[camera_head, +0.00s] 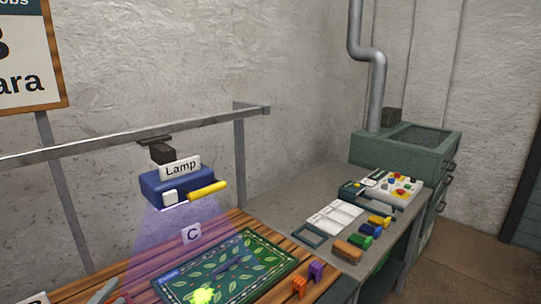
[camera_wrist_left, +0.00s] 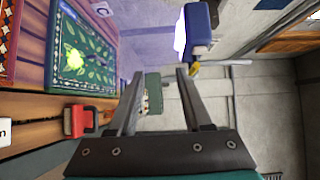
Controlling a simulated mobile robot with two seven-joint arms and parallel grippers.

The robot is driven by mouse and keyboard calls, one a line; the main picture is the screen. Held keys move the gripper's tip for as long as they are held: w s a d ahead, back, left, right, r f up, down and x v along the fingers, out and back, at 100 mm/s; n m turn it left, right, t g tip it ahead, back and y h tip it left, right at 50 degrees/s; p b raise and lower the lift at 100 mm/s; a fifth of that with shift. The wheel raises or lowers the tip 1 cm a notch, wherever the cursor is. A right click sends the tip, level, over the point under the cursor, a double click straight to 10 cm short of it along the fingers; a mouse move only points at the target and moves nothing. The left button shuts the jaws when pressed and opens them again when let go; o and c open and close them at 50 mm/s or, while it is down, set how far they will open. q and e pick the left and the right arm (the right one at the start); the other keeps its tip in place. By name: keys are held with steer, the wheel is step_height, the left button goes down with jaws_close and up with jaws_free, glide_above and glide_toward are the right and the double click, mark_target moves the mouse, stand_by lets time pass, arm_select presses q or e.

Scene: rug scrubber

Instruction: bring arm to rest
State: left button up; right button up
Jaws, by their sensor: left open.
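My left gripper (camera_wrist_left: 161,76) shows in the left wrist view with its two long grey fingers spread apart and nothing between them. In the head view only small grey pieces show at the bottom left edge, and I cannot tell for sure that they are its fingertips. The green leaf-patterned rug (camera_head: 225,268) lies on the wooden bench with a glowing yellow-green spot on it. It also shows at the left of the left wrist view (camera_wrist_left: 88,58), apart from the fingers. My right gripper is not in view.
A blue lamp (camera_head: 178,188) hangs from a rail (camera_head: 130,137) over the rug, casting violet light. It also shows in the left wrist view (camera_wrist_left: 197,30). Orange and purple clips (camera_head: 308,280) stand beside the rug. A grey side table (camera_head: 300,208) holds brushes, a paper and a button panel (camera_head: 396,185).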

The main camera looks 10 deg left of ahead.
arm_select(q)
step_height(320, 180, down, 7)
steer(key=s+d+n+g+y, duration=0.2)
steer(key=d+n+g+y, duration=0.15)
steer(key=n, duration=0.35)
steer(key=s+d+f+n+g+h, duration=0.2)
steer(key=s+d+f+n+g, duration=0.25)
steer(key=s+d, duration=0.3)
steer(key=s+d+f+n+g+h, duration=0.2)
steer(key=s+d+f+n+g, duration=0.1)
steer(key=s+d+n+g, duration=0.35)
step_height(320, 180, down, 30)
steer(key=s+m+g+b, duration=0.1)
steer(key=s+m+b, duration=0.15)
steer(key=b, duration=0.55)
steer(key=s+a+f+b, duration=0.1)
steer(key=s+f+b, duration=0.2)
steer(key=s+f, duration=0.4)
steer(key=s+a+f+g+b, duration=0.1)
steer(key=s+f+b, duration=0.3)
steer(key=s+f, duration=0.4)
step_height(320, 180, down, 6)
steer(key=shift+s+r, duration=0.1)
steer(key=shift+s, duration=0.15)
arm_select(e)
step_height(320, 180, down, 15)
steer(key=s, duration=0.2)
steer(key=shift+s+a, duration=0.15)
